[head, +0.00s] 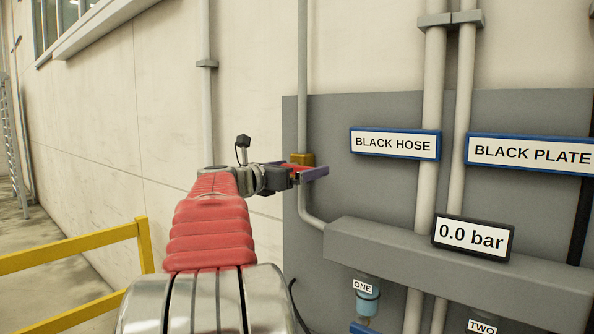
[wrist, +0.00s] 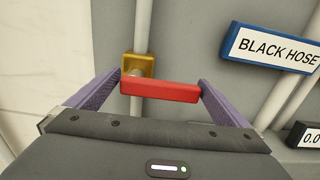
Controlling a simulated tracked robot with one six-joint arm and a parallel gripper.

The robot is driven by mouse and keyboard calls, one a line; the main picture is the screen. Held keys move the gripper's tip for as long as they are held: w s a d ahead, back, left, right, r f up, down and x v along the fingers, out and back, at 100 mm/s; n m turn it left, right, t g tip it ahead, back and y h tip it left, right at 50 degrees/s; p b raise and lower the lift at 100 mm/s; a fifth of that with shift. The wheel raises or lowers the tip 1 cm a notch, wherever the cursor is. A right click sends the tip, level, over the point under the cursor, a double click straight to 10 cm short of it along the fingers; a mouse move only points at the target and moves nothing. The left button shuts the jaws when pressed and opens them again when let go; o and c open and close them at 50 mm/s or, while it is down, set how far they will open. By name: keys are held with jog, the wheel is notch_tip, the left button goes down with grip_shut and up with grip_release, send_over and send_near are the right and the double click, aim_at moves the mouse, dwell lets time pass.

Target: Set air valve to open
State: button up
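The air valve has a brass body (head: 302,158) on a thin grey vertical pipe and a red lever handle (wrist: 160,90). In the wrist view the brass body (wrist: 138,60) is just behind the handle's left part, and the handle lies roughly level, crosswise to the pipe. My gripper (wrist: 162,82) is open, its two purple fingers spread at either side of the handle. The handle's ends are close to both fingers; I cannot tell whether they touch. In the head view my gripper (head: 308,172) is at the valve and partly hides the handle.
A gauge (head: 472,237) reads 0.0 bar on a grey manifold box (head: 380,258). Signs read BLACK HOSE (head: 394,143) and BLACK PLATE (head: 530,153). Thick pipes (head: 432,110) run right of the valve. A yellow railing (head: 70,250) stands at left.

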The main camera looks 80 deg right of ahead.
jog(key=c, duration=1.2)
jog(key=shift+f, duration=0.1)
jog(key=shift+c, duration=0.3)
jog(key=shift+s, duration=0.1)
